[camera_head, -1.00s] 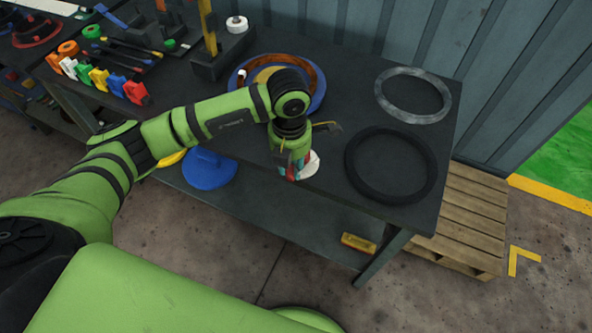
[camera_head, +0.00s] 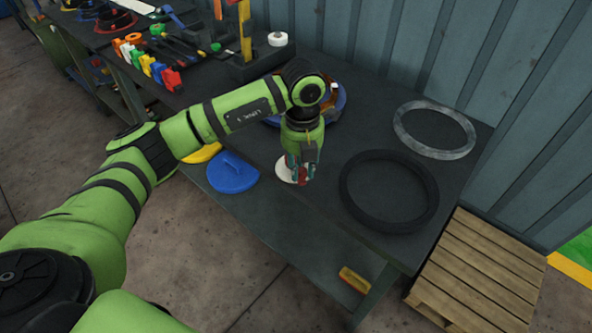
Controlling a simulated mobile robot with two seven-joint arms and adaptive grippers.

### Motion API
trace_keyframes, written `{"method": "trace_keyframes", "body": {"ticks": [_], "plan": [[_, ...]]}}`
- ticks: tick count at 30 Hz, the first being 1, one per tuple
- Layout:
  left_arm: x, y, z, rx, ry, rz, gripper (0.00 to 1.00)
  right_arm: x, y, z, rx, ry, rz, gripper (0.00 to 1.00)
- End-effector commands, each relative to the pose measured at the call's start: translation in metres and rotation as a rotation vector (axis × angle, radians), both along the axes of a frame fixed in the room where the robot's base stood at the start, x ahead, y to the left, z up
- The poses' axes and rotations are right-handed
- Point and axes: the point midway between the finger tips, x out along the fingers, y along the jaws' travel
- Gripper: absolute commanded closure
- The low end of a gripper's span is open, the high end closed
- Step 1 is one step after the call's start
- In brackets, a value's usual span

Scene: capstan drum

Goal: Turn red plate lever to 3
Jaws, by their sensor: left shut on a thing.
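My left gripper (camera_head: 298,172) points down at the near edge of the dark workbench, to the left of a black ring. It is shut on a small white round piece (camera_head: 284,171), partly hidden behind the fingers. Red and teal bits show at the fingertips; I cannot tell whether any red there belongs to the lever. A red and black round unit (camera_head: 115,21) stands at the far upper left, small and without readable marks. I cannot make out a red plate lever or a number 3. My right gripper is not in view.
The black ring (camera_head: 346,205) and a grey ring (camera_head: 404,139) lie on the workbench (camera_head: 461,180). A blue round unit (camera_head: 338,113) is partly behind my wrist. Coloured clamps (camera_head: 157,70) stand at the left. A blue disc (camera_head: 231,172) lies below the edge; a wooden pallet (camera_head: 490,265) stands at lower right.

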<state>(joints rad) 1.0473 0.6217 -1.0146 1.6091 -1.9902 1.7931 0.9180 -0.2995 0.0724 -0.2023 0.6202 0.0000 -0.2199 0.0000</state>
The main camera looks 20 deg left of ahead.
Motion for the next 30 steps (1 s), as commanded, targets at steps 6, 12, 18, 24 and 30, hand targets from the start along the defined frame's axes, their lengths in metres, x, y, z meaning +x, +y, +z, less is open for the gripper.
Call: {"method": "trace_keyframes", "body": {"ticks": [6, 12, 18, 24, 30], "plan": [[0.002, -0.005, -0.003, 0.003, 0.009, 0.092, 1.0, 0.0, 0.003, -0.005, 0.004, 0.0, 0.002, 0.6], [0.003, -0.006, -0.003, 0.005, 0.01, 0.134, 1.0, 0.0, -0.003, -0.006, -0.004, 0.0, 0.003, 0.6], [0.004, -0.006, -0.003, 0.005, 0.009, 0.144, 1.0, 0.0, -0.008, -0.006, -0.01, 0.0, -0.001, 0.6], [0.004, -0.006, -0.003, 0.005, 0.008, 0.143, 1.0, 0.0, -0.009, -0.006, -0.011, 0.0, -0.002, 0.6], [0.004, -0.006, -0.002, 0.004, 0.007, 0.143, 0.5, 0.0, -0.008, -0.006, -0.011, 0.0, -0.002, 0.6]]}}
